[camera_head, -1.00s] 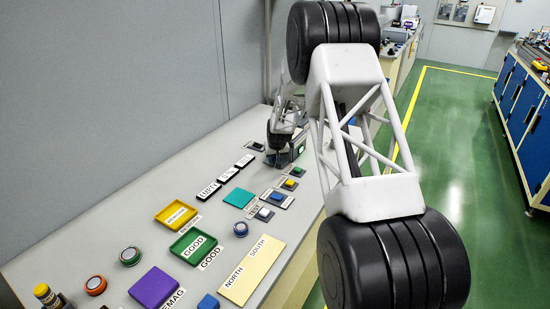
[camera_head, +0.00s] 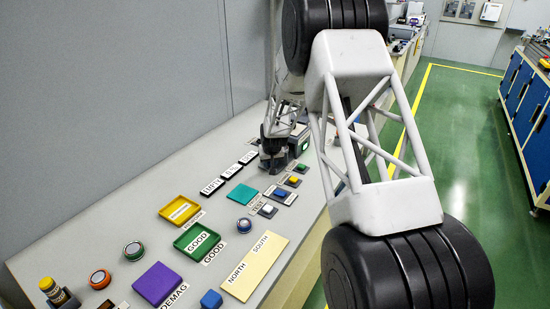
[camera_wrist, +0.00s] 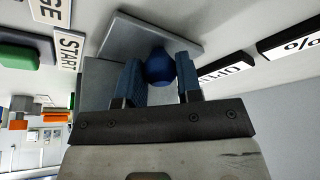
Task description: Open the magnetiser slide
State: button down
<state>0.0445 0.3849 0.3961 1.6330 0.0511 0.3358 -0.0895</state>
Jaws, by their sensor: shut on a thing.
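In the wrist view, a round dark blue knob (camera_wrist: 159,66) sits between the two blue ribbed fingers of my gripper (camera_wrist: 158,80). The fingers are shut on the knob from both sides. Behind the knob is a flat grey plate (camera_wrist: 135,38), which I take to be part of the magnetiser slide. In the head view, my gripper (camera_head: 272,163) is low over the far end of the bench, and it hides the knob and plate there.
The wrist view shows a START label (camera_wrist: 69,50) and a green button (camera_wrist: 20,57). On the bench are a teal pad (camera_head: 243,194), a yellow tray (camera_head: 180,210), a green tray (camera_head: 199,242) and a cream NORTH/SOUTH block (camera_head: 254,266). A grey wall (camera_head: 110,100) borders the bench.

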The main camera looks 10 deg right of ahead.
jog(key=s+a, duration=0.3)
jog(key=shift+s+a, duration=0.4)
jog(key=c, duration=1.1)
grip_release()
jog(key=shift+o, duration=0.2)
jog(key=shift+r, duration=0.1)
jog(key=v, duration=0.7)
jog(key=shift+s+r, duration=0.2)
jog(key=shift+r, duration=0.1)
